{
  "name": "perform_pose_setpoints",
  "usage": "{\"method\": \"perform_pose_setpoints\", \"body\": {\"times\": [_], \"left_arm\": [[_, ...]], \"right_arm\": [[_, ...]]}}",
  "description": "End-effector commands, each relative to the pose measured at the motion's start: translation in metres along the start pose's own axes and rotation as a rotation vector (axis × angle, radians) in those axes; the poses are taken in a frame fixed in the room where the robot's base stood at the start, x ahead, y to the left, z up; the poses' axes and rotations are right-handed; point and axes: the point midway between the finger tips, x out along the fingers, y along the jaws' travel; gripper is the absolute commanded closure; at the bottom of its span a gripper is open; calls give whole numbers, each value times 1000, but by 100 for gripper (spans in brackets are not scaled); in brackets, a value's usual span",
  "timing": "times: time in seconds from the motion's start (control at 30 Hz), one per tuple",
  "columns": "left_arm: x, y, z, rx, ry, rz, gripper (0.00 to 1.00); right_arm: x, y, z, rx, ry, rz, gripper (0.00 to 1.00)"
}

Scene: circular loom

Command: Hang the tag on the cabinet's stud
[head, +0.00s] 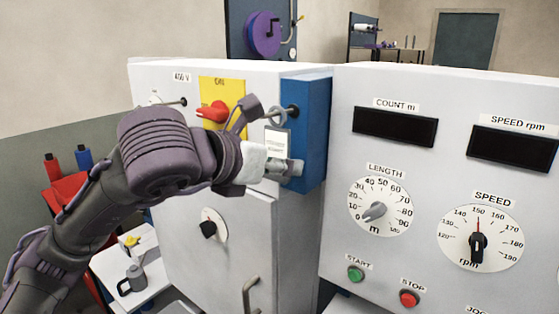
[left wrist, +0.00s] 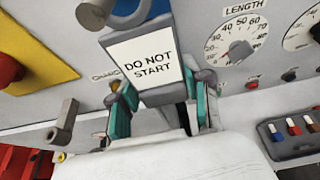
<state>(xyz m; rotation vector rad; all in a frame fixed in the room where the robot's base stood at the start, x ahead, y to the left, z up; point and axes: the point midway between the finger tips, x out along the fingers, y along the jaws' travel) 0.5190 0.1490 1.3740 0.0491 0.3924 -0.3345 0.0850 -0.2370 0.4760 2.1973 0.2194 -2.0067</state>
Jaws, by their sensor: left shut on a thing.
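The white tag (head: 276,143) hangs upright below its pale ring (head: 277,115). In the left wrist view the tag (left wrist: 147,62) reads "DO NOT START". My left gripper (head: 290,166) is shut on the tag's lower part, in front of the blue panel at the cabinet's right edge. A dark-tipped stud (head: 293,110) shows beside the ring and overlaps it in the head view; I cannot tell whether the ring is around it. A second dark-tipped peg (head: 183,102) is near the "400 V" label. My right gripper is not in view.
The white cabinet (head: 180,240) has a red switch (head: 213,112) on a yellow plate, a black knob (head: 209,229) and a door handle (head: 251,292). A control console (head: 440,90) with dials and buttons stands close on the right.

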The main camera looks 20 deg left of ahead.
Motion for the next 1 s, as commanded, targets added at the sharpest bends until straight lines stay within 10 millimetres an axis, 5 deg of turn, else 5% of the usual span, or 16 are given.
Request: {"method": "perform_pose_setpoints", "body": {"times": [0.33,0.73,1.0], "left_arm": [[-11,0,-2,1,-2,0,94],[-50,1,-13,0,-2,2,94],[-54,0,-14,1,0,1,94]], "right_arm": [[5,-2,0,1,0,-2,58],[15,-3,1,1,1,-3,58],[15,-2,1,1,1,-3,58]]}}
